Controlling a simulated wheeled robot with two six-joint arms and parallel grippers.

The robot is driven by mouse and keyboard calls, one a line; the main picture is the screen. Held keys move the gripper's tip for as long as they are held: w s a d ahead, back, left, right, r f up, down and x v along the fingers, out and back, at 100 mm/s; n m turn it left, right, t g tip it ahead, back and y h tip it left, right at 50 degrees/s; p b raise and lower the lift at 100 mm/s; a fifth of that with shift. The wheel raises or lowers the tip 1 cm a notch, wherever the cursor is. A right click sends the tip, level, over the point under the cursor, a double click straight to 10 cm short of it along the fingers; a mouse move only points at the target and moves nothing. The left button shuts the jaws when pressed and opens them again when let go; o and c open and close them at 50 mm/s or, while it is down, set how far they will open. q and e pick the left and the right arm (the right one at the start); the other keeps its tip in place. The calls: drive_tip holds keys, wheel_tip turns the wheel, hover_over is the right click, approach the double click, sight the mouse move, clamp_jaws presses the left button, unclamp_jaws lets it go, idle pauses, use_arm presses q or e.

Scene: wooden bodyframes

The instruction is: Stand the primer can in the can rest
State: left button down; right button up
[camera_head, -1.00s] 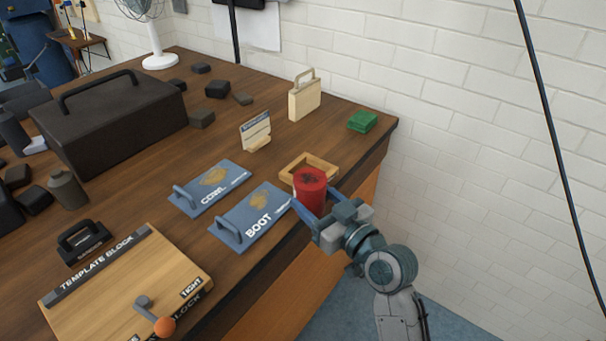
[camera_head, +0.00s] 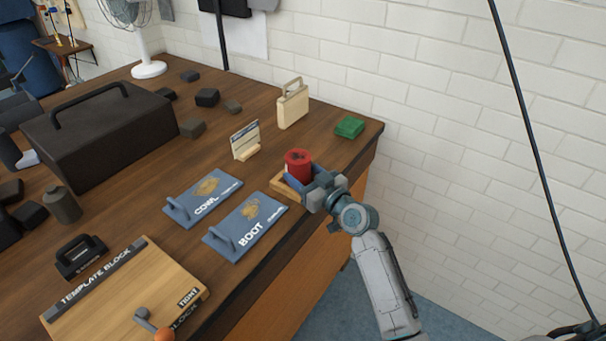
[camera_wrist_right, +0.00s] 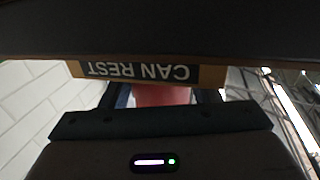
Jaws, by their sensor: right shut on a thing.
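The red primer can (camera_head: 298,162) is upright between the fingers of my right gripper (camera_head: 304,182), which is shut on it. The can rest (camera_head: 281,188) is a low wooden frame near the table's right edge, and the can is over or within it. I cannot tell whether the can touches its bottom. In the right wrist view the rest's label strip (camera_wrist_right: 140,72) reads "CAN REST" upside down, with a piece of the red can (camera_wrist_right: 162,95) beside it. The gripper and can hide much of the rest. My left gripper is out of view.
The blue BOOT plate (camera_head: 246,226) and COWL plate (camera_head: 203,197) lie left of the rest. A small card stand (camera_head: 245,142), a cream handled block (camera_head: 292,106) and a green block (camera_head: 349,127) stand behind it. A template block (camera_head: 125,295) lies at the front left.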

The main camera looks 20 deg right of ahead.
drive_tip(key=shift+f, duration=0.3)
drive_tip(key=shift+f, duration=0.15)
drive_tip(key=o, duration=1.3)
